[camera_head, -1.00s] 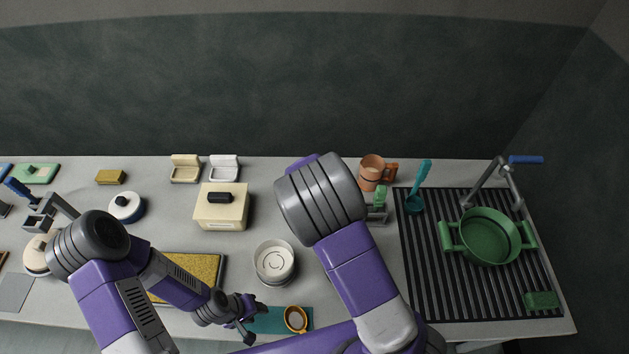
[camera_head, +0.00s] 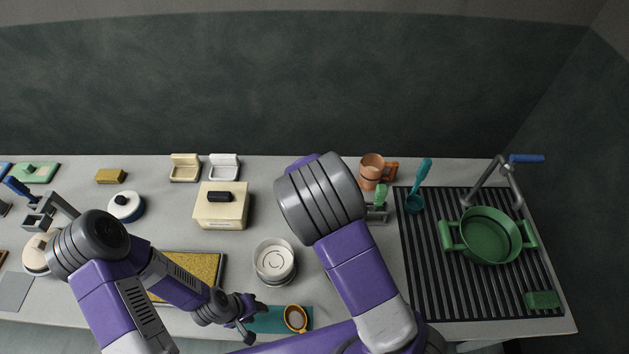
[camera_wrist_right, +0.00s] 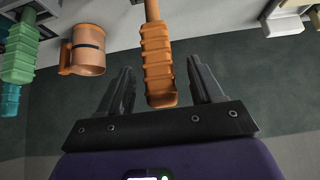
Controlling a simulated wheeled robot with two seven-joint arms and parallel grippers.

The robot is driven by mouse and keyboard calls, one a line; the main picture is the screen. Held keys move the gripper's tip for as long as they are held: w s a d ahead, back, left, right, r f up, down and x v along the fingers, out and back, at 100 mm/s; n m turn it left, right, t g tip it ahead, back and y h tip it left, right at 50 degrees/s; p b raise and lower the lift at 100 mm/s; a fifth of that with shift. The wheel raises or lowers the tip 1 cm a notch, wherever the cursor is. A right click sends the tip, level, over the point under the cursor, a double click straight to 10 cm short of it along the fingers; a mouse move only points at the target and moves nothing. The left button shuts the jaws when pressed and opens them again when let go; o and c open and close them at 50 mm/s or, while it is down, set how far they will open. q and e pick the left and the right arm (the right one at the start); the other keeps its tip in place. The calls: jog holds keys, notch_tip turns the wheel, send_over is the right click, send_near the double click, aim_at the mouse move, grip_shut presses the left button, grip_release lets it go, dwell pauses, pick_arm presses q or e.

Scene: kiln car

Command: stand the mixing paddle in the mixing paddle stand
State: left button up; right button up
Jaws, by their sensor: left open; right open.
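In the right wrist view, an orange ridged handle (camera_wrist_right: 158,65) on a thinner shaft reaches between the two fingers of my right gripper (camera_wrist_right: 165,90). The gripper is open, with a gap on each side of the handle. I take it for the mixing paddle's handle, but its far end is out of view. In the head view my right arm hides this handle and the right gripper. I cannot make out the mixing paddle stand for certain. A green-handled tool (camera_head: 380,194) shows at a small grey holder right of that arm. My left gripper (camera_head: 255,318) is open and empty by the teal mat.
An orange mug (camera_head: 371,172) and a teal ladle (camera_head: 416,195) stand near the right gripper's area. A green pot (camera_head: 488,237) sits on the black drain rack (camera_head: 430,290). A cream box (camera_head: 221,207), a white round dish (camera_head: 273,262) and an orange-rimmed cup (camera_head: 295,318) are left of my right arm.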

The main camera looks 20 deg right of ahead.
dwell(0.4)
pick_arm(q)
notch_tip(320, 180, up, 7)
jog(key=p, duration=0.6)
jog(key=shift+f+p, duration=0.15)
jog(key=shift+p, duration=0.2)
pick_arm(e)
jog(key=v, duration=0.8)
dwell(0.4)
pick_arm(q)
jog(key=shift+r+p, duration=0.8)
pick_arm(e)
jog(key=v, duration=0.7)
jog(key=shift+s+r, duration=0.15)
jog(key=shift+r, duration=0.1)
jog(key=shift+a, duration=0.15)
